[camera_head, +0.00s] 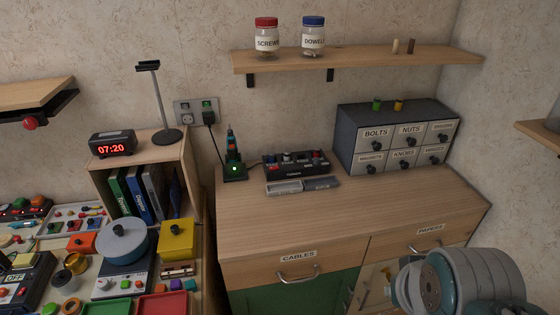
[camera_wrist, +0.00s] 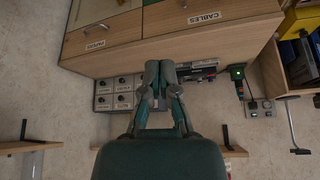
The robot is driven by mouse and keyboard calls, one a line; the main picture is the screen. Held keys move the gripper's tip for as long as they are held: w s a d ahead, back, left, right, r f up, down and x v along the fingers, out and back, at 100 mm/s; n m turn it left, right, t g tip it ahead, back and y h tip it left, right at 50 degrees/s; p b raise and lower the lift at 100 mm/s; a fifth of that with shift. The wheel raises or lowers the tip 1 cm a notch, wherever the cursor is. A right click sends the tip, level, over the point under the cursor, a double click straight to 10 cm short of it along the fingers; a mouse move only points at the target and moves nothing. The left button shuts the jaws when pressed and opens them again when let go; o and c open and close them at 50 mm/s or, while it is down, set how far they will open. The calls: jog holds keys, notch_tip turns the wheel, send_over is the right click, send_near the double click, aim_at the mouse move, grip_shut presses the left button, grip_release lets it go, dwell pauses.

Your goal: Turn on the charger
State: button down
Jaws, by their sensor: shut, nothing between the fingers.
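In the upside-down wrist view, the charger (camera_wrist: 237,74) and outlet (camera_wrist: 256,114) are right of my gripper (camera_wrist: 160,66). My gripper is shut and empty, apart from the charger.
A black control box (camera_head: 296,164) and a grey tray (camera_head: 302,186) lie right of the charger. A labelled drawer unit (camera_head: 350,140) stands farther right. A shelf (camera_head: 350,60) with jars hangs above. A lamp (camera_head: 166,134) and clock (camera_head: 112,143) stand left. The cabinet top's front is clear.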

jog(key=w+a+r+n+t, duration=0.1)
jog(key=w+a+r, duration=0.1)
jog(key=w, duration=0.6)
jog(key=w+a+r, duration=0.2)
jog(key=w, duration=0.7)
jog(key=w+a+r+n+t, duration=0.1)
jog(key=w+a+r, duration=0.1)
jog(key=w, duration=0.6)
jog(key=w+a+f, duration=0.4)
jog(key=w+a, duration=0.1)
jog(key=w, duration=0.2)
jog(key=w+a+f+n+y, duration=0.1)
jog(key=w+a+f, duration=0.3)
jog(key=w, duration=0.4)
jog(key=w+a+f+t, duration=0.1)
jog(key=w+a+f, duration=0.3)
jog(key=w+a, duration=0.3)
jog(key=shift+w+n, duration=0.4)
jog(key=shift+w, duration=0.05)
jog(key=shift+f, duration=0.15)
